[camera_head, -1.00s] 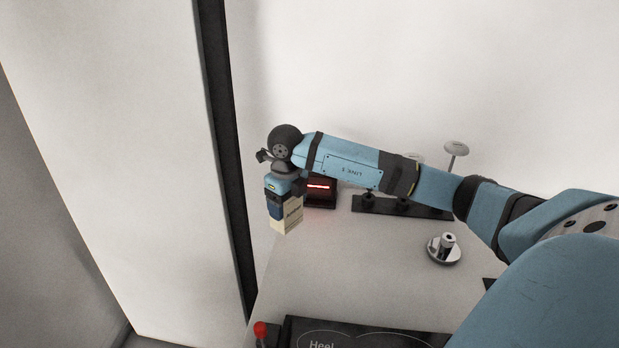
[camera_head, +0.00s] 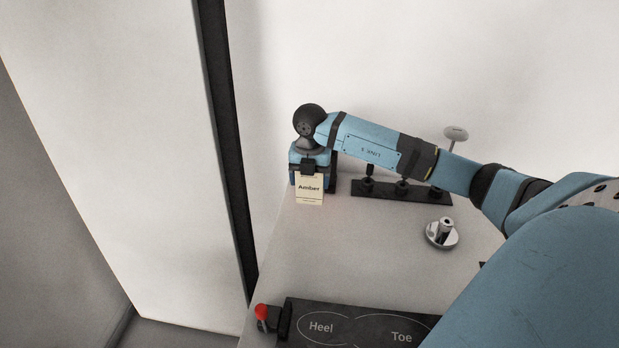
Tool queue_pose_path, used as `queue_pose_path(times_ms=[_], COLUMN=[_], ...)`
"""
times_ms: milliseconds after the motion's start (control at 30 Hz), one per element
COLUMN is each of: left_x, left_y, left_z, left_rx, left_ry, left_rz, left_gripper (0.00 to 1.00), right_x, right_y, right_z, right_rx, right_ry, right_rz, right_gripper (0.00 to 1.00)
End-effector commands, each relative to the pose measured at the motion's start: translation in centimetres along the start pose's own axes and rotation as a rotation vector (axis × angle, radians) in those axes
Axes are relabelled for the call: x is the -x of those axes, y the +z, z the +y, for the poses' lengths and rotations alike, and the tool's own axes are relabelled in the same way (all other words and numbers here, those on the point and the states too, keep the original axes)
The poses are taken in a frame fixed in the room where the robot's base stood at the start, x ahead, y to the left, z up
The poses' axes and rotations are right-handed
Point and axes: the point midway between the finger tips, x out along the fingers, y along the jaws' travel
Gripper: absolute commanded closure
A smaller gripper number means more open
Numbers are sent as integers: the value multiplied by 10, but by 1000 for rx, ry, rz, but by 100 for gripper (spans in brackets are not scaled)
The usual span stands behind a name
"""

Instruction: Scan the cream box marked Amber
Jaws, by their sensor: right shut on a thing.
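The cream box marked Amber (camera_head: 309,190) is at the back left of the table, its label facing the camera and upright. My right gripper (camera_head: 309,172) is shut on its upper part from above. Whether the box touches the table I cannot tell. The dark scanner (camera_head: 330,186) is mostly hidden behind my gripper and the box, and its red light does not show. My left gripper is not in view.
A black rack (camera_head: 425,195) with dark posts stands right of the box, with a pale round-topped piece (camera_head: 456,133) behind it. A silver flanged part (camera_head: 442,233) lies on the table (camera_head: 340,255). A black Heel and Toe panel (camera_head: 355,318) and a red button (camera_head: 262,311) are at the front.

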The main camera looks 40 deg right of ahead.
Motion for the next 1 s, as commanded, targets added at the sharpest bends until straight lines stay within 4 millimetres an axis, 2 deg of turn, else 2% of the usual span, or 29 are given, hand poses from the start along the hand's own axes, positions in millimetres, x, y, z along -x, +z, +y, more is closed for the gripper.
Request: queue_pose_path(times_ms=[33,533,700,1000], left_x=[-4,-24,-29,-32], left_y=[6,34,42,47], left_z=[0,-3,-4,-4], left_rx=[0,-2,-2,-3], left_ry=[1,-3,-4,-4], left_rz=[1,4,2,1], left_gripper=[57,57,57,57], right_x=[-8,-55,-63,-69], right_y=[2,19,30,39], right_z=[0,0,0,0], right_rx=[0,0,0,1], right_ry=[1,1,1,1], right_rz=[0,0,-1,0], right_gripper=[55,55,55,55])
